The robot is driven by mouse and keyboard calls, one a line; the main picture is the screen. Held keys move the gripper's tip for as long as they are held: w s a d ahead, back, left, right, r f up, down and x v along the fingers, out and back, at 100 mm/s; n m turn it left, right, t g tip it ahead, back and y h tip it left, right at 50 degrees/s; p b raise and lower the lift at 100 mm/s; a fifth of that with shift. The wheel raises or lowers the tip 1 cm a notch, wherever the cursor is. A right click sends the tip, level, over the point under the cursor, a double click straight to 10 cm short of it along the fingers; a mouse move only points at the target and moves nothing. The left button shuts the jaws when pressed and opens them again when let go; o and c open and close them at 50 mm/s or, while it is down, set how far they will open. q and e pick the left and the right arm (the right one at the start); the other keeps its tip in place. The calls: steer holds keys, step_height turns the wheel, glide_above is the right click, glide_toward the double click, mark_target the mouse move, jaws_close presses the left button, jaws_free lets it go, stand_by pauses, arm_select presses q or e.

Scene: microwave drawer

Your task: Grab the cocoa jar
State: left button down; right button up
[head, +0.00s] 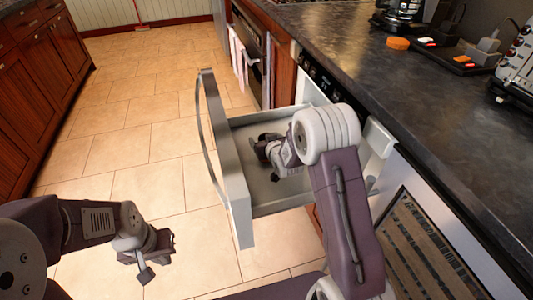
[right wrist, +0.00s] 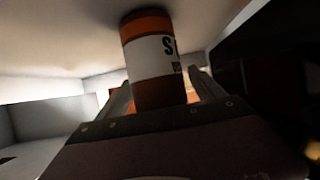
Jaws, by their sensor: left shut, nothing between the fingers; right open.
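The cocoa jar (right wrist: 153,58), orange-brown with a white label band and dark lettering, shows large in the right wrist view. It stands between the two fingers of my right gripper (right wrist: 163,88), which are open with one on each side; I cannot tell whether they touch it. In the head view my right gripper (head: 268,148) reaches down into the open drawer (head: 240,200), and I cannot make out the jar there. My left gripper (head: 146,258) is shut and empty, low over the tiled floor, left of the drawer.
The drawer's front panel and curved handle (head: 207,150) stand out over the tiles. A dark countertop (head: 370,60) runs along the right, with an orange item (head: 398,43) and appliances at its back. The tiled floor (head: 140,130) on the left is clear.

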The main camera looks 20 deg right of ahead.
steer(key=shift+w+f, duration=0.2)
steer(key=shift+w, duration=0.25)
steer(key=shift+r, duration=0.1)
jaws_close()
step_height(320, 180, up, 4)
steer(key=shift+r+p, duration=0.15)
steer(key=shift+p, duration=1.05)
steer(key=s+d+r+p, duration=0.3)
steer(key=s+r, duration=0.3)
steer(key=s, duration=0.5)
steer(key=shift+s+d+r, duration=0.15)
steer(key=shift+d+r, duration=0.15)
steer(key=shift+r, duration=0.1)
